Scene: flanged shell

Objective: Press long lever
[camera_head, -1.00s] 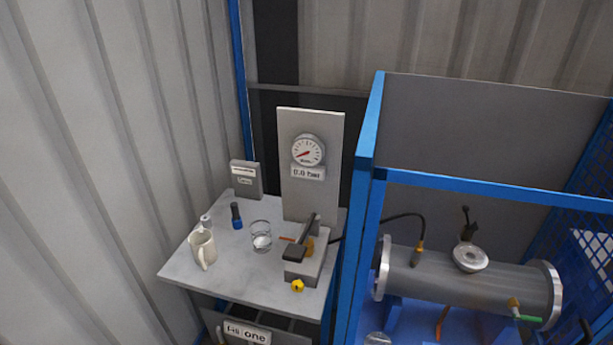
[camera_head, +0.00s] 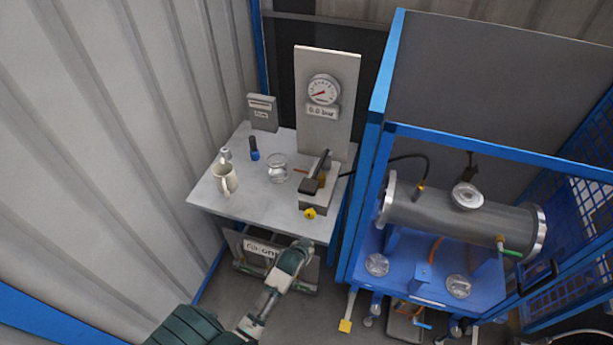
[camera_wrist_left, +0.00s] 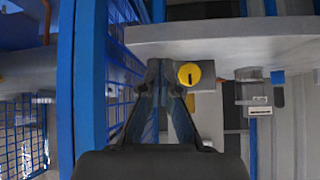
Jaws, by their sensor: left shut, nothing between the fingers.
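The long lever (camera_head: 318,172) is a dark bar with a black block-like end. It slants up from a small grey pump block (camera_head: 318,200) on the right side of the grey table. A yellow knob (camera_head: 310,213) is at the block's front; it also shows in the left wrist view (camera_wrist_left: 189,73). My left gripper (camera_head: 303,245) is shut and empty, in front of the table's front edge and below the lever in the head picture, apart from it. Its fingers converge in the left wrist view (camera_wrist_left: 166,72). My right gripper is in neither view.
A gauge panel (camera_head: 328,125) stands behind the lever. The blue frame (camera_head: 372,190) of a cage with a grey cylinder (camera_head: 435,212) is close on the right.

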